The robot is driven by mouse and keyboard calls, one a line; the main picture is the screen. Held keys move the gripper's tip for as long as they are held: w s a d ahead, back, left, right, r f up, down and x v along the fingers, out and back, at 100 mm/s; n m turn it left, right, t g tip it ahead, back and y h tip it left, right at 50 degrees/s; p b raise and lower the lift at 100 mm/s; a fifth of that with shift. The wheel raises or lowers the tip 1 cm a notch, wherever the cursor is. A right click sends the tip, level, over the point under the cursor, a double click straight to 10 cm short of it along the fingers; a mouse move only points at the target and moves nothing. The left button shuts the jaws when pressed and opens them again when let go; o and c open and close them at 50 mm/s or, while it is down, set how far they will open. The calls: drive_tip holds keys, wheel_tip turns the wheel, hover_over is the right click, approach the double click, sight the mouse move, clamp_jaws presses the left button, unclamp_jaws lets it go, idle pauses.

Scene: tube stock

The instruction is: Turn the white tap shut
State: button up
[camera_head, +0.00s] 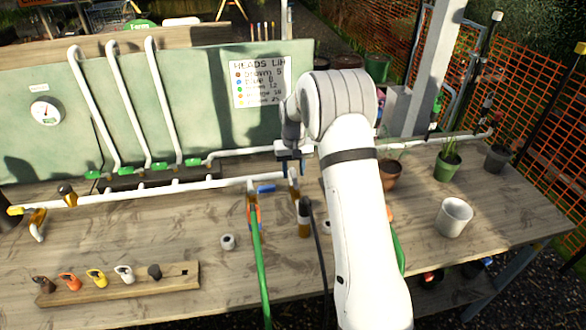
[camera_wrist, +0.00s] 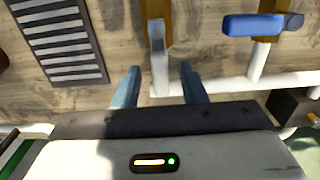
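The white tap (camera_wrist: 158,68) has a pale lever on a brass body and shows in the wrist view at the upper middle. Its lever points toward my gripper, roughly in line with the brass body behind it. My gripper (camera_wrist: 161,78) is open, with one blue-grey finger on each side of the lever. I cannot tell whether either finger touches it. In the head view my gripper (camera_head: 289,158) is over the white pipe, and the white lever is mostly hidden there.
A blue-levered tap (camera_wrist: 253,25) is close on the right in the wrist view; it also shows in the head view (camera_head: 265,188). A white pipe (camera_head: 150,193) runs along the bench. A green hose (camera_head: 260,265) hangs below the blue tap. A grey slatted panel (camera_wrist: 60,40) lies left.

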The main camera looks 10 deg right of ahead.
clamp_jaws()
idle(0.4)
